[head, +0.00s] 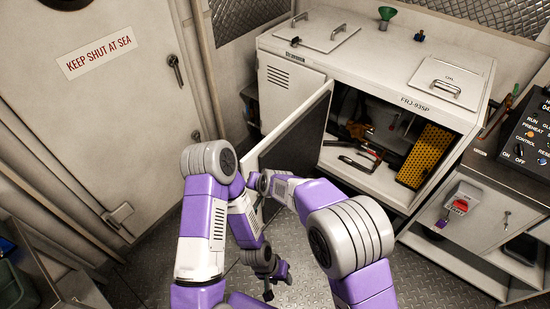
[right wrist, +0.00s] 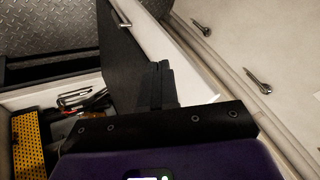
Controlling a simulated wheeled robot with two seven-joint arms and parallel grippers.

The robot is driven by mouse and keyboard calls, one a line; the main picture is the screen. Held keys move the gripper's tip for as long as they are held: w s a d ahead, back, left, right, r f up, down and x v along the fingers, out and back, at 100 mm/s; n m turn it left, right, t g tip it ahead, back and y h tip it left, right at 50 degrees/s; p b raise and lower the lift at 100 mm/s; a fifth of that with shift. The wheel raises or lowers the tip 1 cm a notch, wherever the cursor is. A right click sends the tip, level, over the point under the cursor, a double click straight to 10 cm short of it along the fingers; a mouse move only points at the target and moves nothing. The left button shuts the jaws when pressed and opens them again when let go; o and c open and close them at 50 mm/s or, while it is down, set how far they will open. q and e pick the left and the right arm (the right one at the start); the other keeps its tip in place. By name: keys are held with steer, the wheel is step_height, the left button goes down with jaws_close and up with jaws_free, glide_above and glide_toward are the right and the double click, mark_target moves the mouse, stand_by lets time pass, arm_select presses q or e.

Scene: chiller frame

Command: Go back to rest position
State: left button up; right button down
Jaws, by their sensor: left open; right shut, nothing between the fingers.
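The chiller cabinet (head: 400,75) stands at the back right with its hinged door (head: 290,130) swung open, its dark inner face showing. My left gripper (head: 277,282) hangs low, pointing down over the floor, open and empty. My right forearm reaches left in front of the open door; its gripper is hidden behind my left arm in the head view. In the right wrist view my right gripper (right wrist: 160,80) is shut and empty in front of the door's dark panel (right wrist: 120,50). I cannot tell whether it touches the door.
Inside the cabinet are a yellow perforated panel (head: 426,155) and several tools. A closed white door (head: 110,120) is on the left. Patterned metal floor (head: 330,285) shows below.

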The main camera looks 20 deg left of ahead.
steer(key=s+d+f+m+g+h, duration=0.1)
steer(key=s+d+f, duration=0.1)
steer(key=d+f, duration=0.8)
steer(key=s+d+f+m+g+h, duration=0.15)
steer(key=d+f, duration=0.55)
steer(key=d, duration=0.8)
steer(key=s+d+f, duration=0.2)
steer(key=s+d, duration=0.3)
steer(key=s, duration=0.2)
steer(key=s+d+f+m+g+b, duration=0.1)
steer(key=s+d+f, duration=0.1)
steer(key=s+d, duration=0.3)
steer(key=s+y, duration=0.1)
steer(key=s, duration=0.2)
steer(key=shift+s, duration=0.3)
steer(key=c, duration=1.8)
jaws_free()
steer(key=shift+d+f+m+g, duration=0.1)
steer(key=shift+m+g, duration=0.15)
